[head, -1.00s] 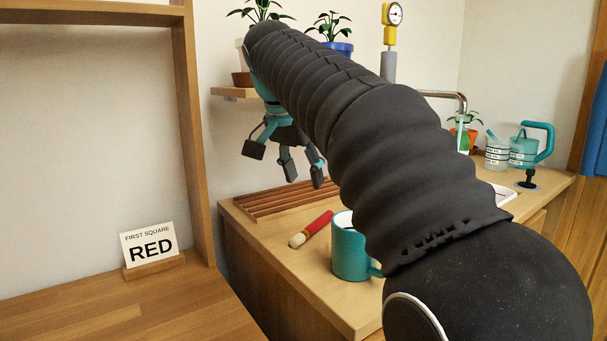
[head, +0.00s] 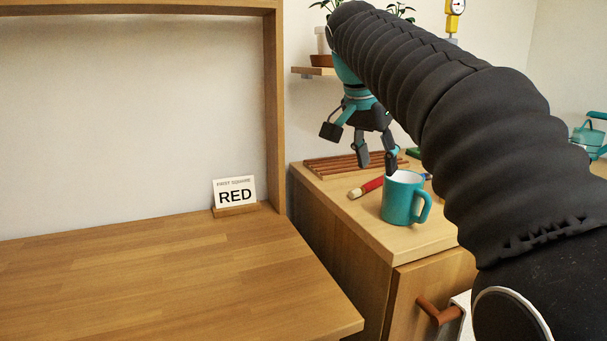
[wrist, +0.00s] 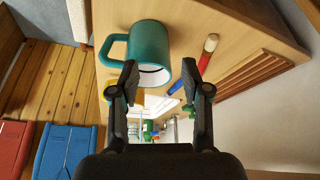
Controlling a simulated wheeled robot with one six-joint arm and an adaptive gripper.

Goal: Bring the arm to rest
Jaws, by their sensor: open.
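My gripper (head: 361,148) hangs at the end of my raised dark arm, fingers pointing down. It is open, with nothing between its fingers. In the head view it appears above and left of a teal mug (head: 399,203), which stands upright on the wooden cabinet top. In the wrist view my gripper (wrist: 160,80) has its fingers spread, and the mug (wrist: 151,45) shows beyond the left finger, apparently apart from it. My arm covers much of the right of the head view.
A card reading RED (head: 235,192) stands on the clear wooden bench (head: 150,270). A plant shelf (head: 313,71) is behind the arm. A teal watering can (head: 586,137) is at the right.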

